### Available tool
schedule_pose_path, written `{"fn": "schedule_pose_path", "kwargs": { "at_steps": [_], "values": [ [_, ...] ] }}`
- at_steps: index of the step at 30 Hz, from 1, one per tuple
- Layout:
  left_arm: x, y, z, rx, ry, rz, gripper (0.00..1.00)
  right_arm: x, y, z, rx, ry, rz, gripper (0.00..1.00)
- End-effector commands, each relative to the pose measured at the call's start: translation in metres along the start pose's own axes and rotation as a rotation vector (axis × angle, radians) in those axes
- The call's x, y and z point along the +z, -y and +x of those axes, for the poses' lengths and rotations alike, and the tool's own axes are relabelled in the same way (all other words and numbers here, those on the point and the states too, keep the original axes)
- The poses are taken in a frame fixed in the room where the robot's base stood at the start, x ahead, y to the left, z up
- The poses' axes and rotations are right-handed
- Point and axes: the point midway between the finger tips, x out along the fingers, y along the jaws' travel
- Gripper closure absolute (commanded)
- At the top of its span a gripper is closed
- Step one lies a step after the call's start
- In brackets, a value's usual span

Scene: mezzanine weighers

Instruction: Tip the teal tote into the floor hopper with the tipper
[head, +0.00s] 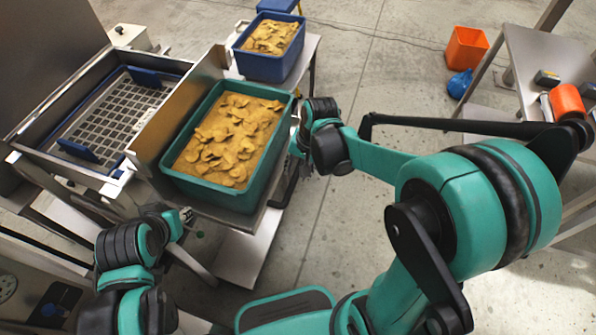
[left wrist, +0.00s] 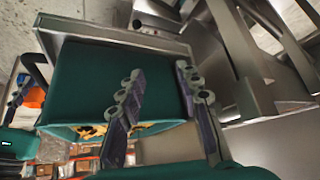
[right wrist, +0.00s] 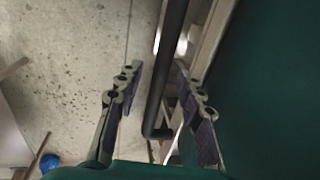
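The teal tote (head: 213,193), full of yellow-brown chips, sits upright on the steel tipper (head: 178,110). The floor hopper (head: 100,123), with a grate over it, lies to its left. A black handle bar (head: 286,188) runs along the tipper's right side. My right gripper (head: 299,148) is beside the tote's right wall; in the right wrist view its fingers (right wrist: 157,75) are apart, with the black bar (right wrist: 168,65) showing between them. My left gripper (head: 190,214) is near the tote's front left corner. In the left wrist view its fingers (left wrist: 157,78) are apart and empty before the tote wall (left wrist: 85,90).
A blue tote (head: 262,66) of similar chips stands behind the teal one. A steel table (head: 545,55) is at the right, with an orange bin (head: 466,48) and a blue bag (head: 459,84) on the floor beside it. Concrete floor right of the tipper is open.

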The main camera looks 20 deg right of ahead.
Motion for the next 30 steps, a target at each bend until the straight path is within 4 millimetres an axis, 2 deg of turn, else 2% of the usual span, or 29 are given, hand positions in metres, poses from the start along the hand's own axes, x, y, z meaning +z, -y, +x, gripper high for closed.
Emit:
{"fn": "schedule_pose_path", "kwargs": {
  "at_steps": [6,10,11,22,26,30],
  "values": [
    [0.000,0.000,0.000,0.000,0.000,0.000,0.66,0.000,0.000,0.000,0.000,0.000,0.000,0.62],
    [0.000,0.000,0.000,0.000,0.000,0.000,0.66,0.000,0.000,0.000,0.000,0.000,0.000,0.97],
    [0.000,0.000,0.000,0.000,0.000,0.000,0.66,0.000,0.000,0.000,0.000,0.000,0.000,1.00],
    [-0.003,0.000,-0.004,0.000,0.000,0.000,0.66,0.000,0.000,-0.006,0.012,-0.001,0.000,1.00],
    [-0.008,0.000,-0.011,0.000,0.000,0.000,0.66,0.000,-0.001,-0.018,0.038,-0.001,0.000,1.00],
    [-0.016,0.000,-0.023,0.000,0.000,0.000,0.66,-0.001,-0.001,-0.037,0.085,-0.001,-0.001,1.00]
  ]
}}
